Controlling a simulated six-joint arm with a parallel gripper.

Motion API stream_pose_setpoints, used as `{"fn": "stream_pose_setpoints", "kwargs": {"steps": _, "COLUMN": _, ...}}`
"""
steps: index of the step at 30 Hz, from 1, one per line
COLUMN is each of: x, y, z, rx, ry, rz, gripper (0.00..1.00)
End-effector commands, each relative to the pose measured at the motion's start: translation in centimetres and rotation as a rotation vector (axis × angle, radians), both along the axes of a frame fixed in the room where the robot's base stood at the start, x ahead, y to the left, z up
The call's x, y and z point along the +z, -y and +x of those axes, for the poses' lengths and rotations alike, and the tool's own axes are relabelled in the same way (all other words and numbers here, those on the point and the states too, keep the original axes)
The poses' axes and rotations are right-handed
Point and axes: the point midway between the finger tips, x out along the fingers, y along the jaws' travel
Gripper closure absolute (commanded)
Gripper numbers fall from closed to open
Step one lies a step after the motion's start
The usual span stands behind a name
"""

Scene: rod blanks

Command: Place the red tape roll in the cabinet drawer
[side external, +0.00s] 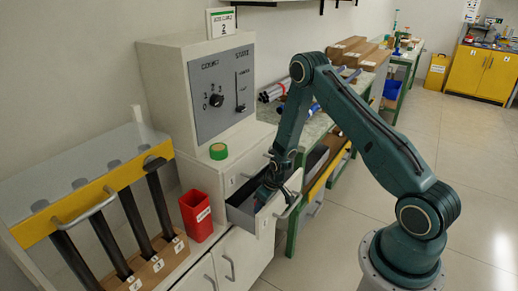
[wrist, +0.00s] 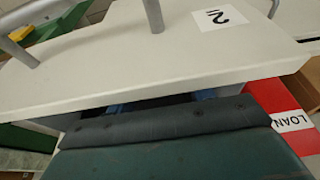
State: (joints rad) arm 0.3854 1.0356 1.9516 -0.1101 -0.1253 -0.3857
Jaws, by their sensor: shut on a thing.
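The cabinet drawer (side external: 238,216) is pulled out, with grey inner walls and a pale front bearing a handle. My gripper (side external: 263,196) reaches down into it, just behind the front. In the wrist view the drawer front (wrist: 100,65), with its numbered label and handle posts, crosses the picture. It hides most of the fingers; only bits of blue show past its edge. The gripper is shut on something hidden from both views. I see no red tape roll. A green tape roll (side external: 218,151) lies on the cabinet top.
A red bin (side external: 196,215) stands left of the drawer; its LOAN label shows in the wrist view (wrist: 290,118). A control box (side external: 215,90) stands behind. A rack with black tubes (side external: 150,205) is at left. A bench (side external: 320,125) is close on the right.

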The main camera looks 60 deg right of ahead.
Motion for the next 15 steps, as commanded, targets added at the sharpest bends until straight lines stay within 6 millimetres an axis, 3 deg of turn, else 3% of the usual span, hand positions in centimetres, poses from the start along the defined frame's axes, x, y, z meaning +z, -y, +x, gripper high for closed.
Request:
{"fn": "stream_pose_setpoints", "kwargs": {"steps": 7, "x": -0.23, "y": 0.0, "z": 0.02, "rx": 0.0, "ry": 0.001, "rz": 0.0, "gripper": 0.7}}
{"fn": "stream_pose_setpoints", "kwargs": {"steps": 8, "x": -0.25, "y": 0.0, "z": 0.01, "rx": 0.0, "ry": 0.0, "rz": 0.0, "gripper": 0.42}}
{"fn": "stream_pose_setpoints", "kwargs": {"steps": 10, "x": -0.24, "y": 0.0, "z": 0.0, "rx": 0.0, "ry": 0.0, "rz": 0.0, "gripper": 0.28}}
{"fn": "stream_pose_setpoints", "kwargs": {"steps": 15, "x": -0.23, "y": 0.0, "z": 0.0, "rx": 0.0, "ry": 0.0, "rz": 0.0, "gripper": 0.26}}
